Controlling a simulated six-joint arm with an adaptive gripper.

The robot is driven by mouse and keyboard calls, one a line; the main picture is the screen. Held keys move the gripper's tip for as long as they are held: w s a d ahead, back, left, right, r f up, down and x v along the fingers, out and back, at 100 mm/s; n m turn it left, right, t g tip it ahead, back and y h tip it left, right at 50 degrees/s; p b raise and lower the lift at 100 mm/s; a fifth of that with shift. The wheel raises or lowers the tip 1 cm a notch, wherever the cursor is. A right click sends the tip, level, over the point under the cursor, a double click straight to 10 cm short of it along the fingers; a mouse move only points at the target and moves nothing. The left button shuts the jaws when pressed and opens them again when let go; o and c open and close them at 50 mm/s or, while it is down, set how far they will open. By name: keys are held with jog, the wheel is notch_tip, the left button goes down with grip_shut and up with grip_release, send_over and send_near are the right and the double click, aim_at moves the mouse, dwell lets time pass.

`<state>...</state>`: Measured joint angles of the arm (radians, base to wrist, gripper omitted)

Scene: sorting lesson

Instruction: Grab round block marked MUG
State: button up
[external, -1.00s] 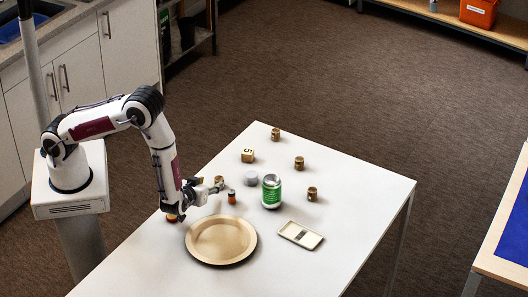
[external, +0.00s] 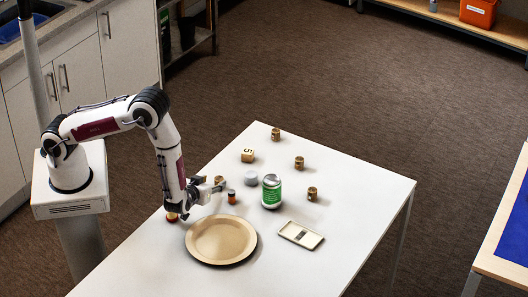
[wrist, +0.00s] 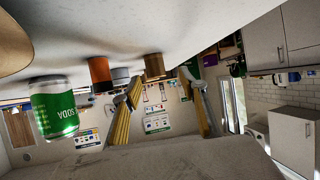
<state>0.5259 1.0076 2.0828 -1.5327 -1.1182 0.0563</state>
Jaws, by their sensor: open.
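Several round wooden blocks with dark markings stand on the white table; no word on them is readable, so I cannot tell which is marked MUG. One block (external: 219,180) is at my gripper's fingers, and in the wrist view a wooden round block (wrist: 154,65) shows ahead, between the two fingertips. Others stand farther off: a back block (external: 275,134), a middle block (external: 299,162) and a right block (external: 312,193). My gripper (external: 221,187) is open, low over the table and roughly level; its yellow-padded fingers (wrist: 160,82) are apart with nothing held.
An orange-brown jar (external: 232,196), a grey cylinder (external: 251,178) and a green soda can (external: 271,192) stand right of my gripper. A round tan plate (external: 221,240) lies in front. A cube marked 5 (external: 247,155) and a pale flat tray (external: 288,231) are also there.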

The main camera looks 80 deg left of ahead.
aim_at(217, 182)
jog(key=shift+w+d+x, duration=0.1)
jog(key=shift+w+x, duration=0.05)
jog(key=shift+x, duration=1.15)
jog(key=shift+w+d+x, duration=0.15)
jog(key=shift+x, duration=1.15)
jog(key=c, duration=1)
